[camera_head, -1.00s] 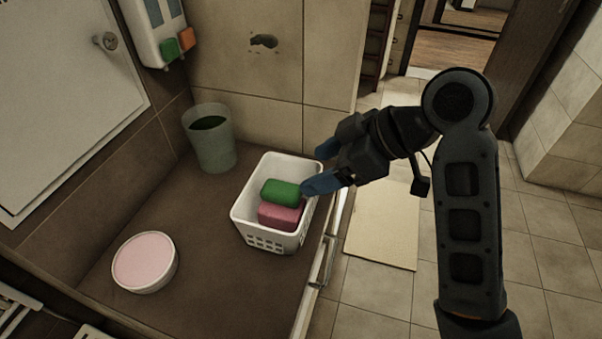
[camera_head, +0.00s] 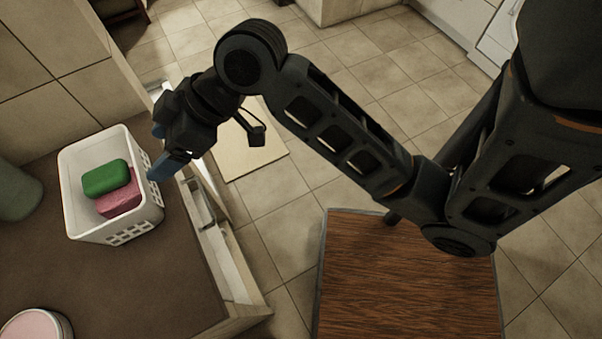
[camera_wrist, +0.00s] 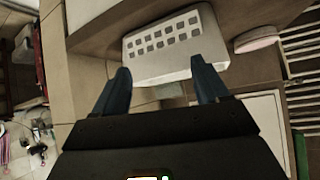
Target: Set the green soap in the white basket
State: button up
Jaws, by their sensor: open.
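The green soap (camera_head: 106,177) lies inside the white basket (camera_head: 72,197), on top of a pink soap (camera_head: 120,203). The basket stands upright on the brown counter. My gripper (camera_head: 160,150) is just outside the basket's right side, with its blue fingers apart and nothing between them. In the wrist view, the basket's slotted outer wall (camera_wrist: 163,37) shows beyond the open fingers (camera_wrist: 160,70). The soaps are hidden in that view.
A grey-green cup (camera_head: 15,192) is at the left edge and a round pink-topped dish (camera_head: 36,326) is at the lower left. The counter (camera_head: 165,285) is bare in front of the basket. A wooden-topped surface (camera_head: 410,280) is at the lower right.

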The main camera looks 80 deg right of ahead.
jog(key=s+f+m+t+h, duration=0.1)
jog(key=s+f+m+h, duration=0.1)
jog(key=s+f, duration=0.3)
jog(key=s+a+r+t, duration=0.2)
jog(key=s+r, duration=0.1)
jog(key=s, duration=0.6)
jog(key=s+a+r+m+t+h, duration=0.1)
jog(key=s+a+r+t, duration=0.1)
jog(key=s, duration=0.7)
jog(key=shift+s+r+t, duration=0.3)
jog(key=shift+s+r, duration=0.1)
jog(key=shift+r, duration=0.5)
